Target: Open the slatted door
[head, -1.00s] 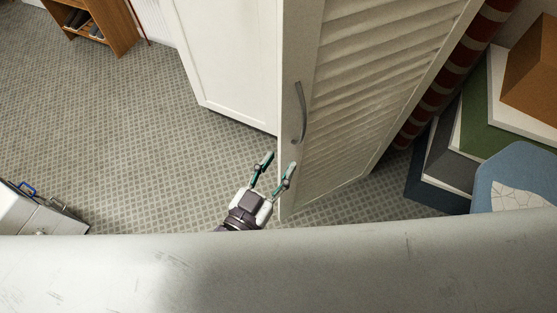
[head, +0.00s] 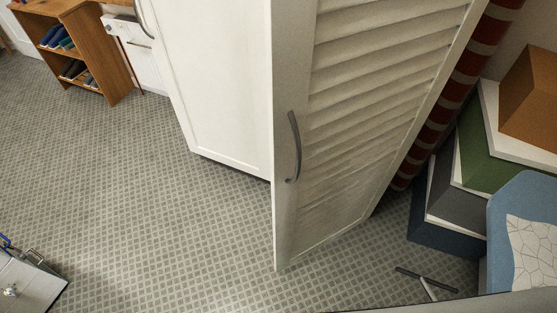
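The slatted door (head: 365,110) is a tall white door with angled slats, right of the middle in the head view. Its curved grey handle (head: 294,148) is upright on the plain strip near the door's left edge. Nothing touches the handle. I cannot tell for sure whether the door stands ajar. Neither of my grippers is in view.
A plain white panel (head: 218,90) stands left of the door. A wooden shelf (head: 118,75) is at upper left, a grey case (head: 28,285) at lower left. Stacked boxes (head: 455,200) and a blue chair (head: 505,230) are at right. The patterned floor (head: 150,210) is clear in front.

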